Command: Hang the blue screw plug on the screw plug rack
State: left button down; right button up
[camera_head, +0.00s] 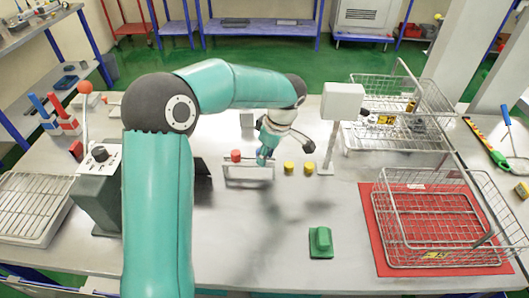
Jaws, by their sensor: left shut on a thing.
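The screw plug rack (248,183) is a low metal frame in the middle of the steel table. A red screw plug (236,155) sits at the left of its top bar. My left gripper (265,150) points down at the rack's right part and is shut on the blue screw plug (262,161). The plug shows only as a small blue patch at the fingertips, at about the height of the bar. Whether it touches the rack I cannot tell. My right gripper is out of view.
Two yellow plugs (298,168) stand right of the rack, near a white-headed post (343,101). A green block (320,242) lies in front. Wire baskets (435,220) fill the right, one over a red mat (375,240). A lever box (98,190) stands left.

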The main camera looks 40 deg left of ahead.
pick_arm(q)
jog(key=shift+d+b, duration=0.15)
jog(key=shift+b, duration=0.35)
dwell(1.4)
jog(key=shift+f+b, duration=0.6)
jog(key=shift+b, duration=0.2)
dwell(0.5)
jog(key=shift+c, duration=2.1)
grip_release()
jog(key=shift+d, duration=0.1)
jog(key=shift+r, duration=0.15)
jog(key=shift+r+p, duration=0.65)
jog(key=shift+r, duration=0.15)
jog(key=p+v, duration=0.2)
jog(key=a+p+v, duration=0.1)
jog(key=v, duration=0.2)
jog(key=shift+a+r+p, duration=0.2)
jog(key=shift+r+p, duration=0.15)
jog(key=shift+r, duration=0.05)
